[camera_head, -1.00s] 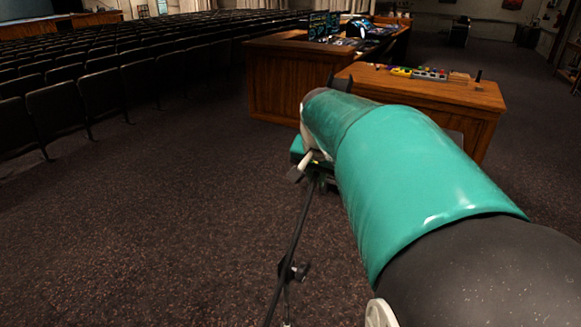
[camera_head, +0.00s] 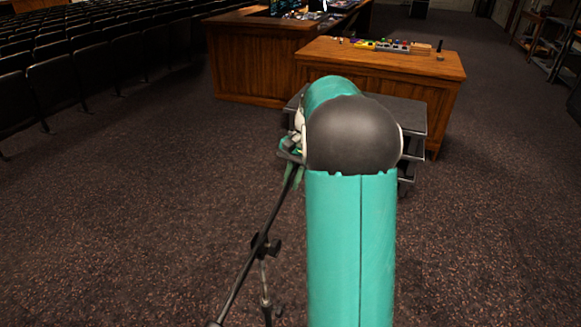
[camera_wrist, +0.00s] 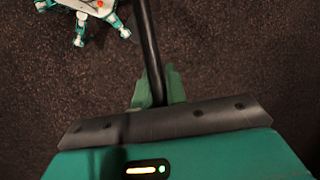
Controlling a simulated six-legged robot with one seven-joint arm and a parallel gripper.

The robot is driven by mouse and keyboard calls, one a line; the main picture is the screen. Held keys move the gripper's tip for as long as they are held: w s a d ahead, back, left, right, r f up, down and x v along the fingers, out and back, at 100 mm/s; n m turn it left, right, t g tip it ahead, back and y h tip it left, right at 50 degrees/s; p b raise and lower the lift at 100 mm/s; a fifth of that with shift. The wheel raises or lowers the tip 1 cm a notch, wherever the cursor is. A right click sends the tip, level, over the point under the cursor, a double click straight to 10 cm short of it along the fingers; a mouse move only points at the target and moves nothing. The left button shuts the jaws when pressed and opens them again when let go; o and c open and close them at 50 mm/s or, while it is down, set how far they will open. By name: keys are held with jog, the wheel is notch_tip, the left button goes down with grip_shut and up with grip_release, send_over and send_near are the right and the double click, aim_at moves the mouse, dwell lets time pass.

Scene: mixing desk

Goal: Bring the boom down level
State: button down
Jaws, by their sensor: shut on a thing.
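The boom (camera_head: 277,208) is a thin black pole. It slants in the head view from my gripper, at its upper right end, down to the lower left. A black clutch (camera_head: 265,246) sits along it, with a thin stand tube (camera_head: 265,292) below. My gripper (camera_head: 291,166) is shut on the boom near that upper end; my teal arm partly hides the grip. In the wrist view the boom (camera_wrist: 149,45) runs from between the green fingers (camera_wrist: 158,92) to the top edge. The stand's foot is out of view.
A wooden desk (camera_head: 385,75) with colourful small items stands ahead, with a longer console desk (camera_head: 250,60) behind left. A dark stepped block (camera_head: 412,120) stands before the near desk. Seat rows (camera_head: 70,85) fill the left. Carpet (camera_head: 130,220) is open left of the stand.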

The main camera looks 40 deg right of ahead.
jog(key=shift+f+g+y, duration=0.5)
jog(key=shift+f+y, duration=0.5)
jog(key=shift+f, duration=0.9)
jog(key=c, duration=1.4)
grip_release()
jog(key=shift+c, duration=0.2)
jog(key=v, duration=1.4)
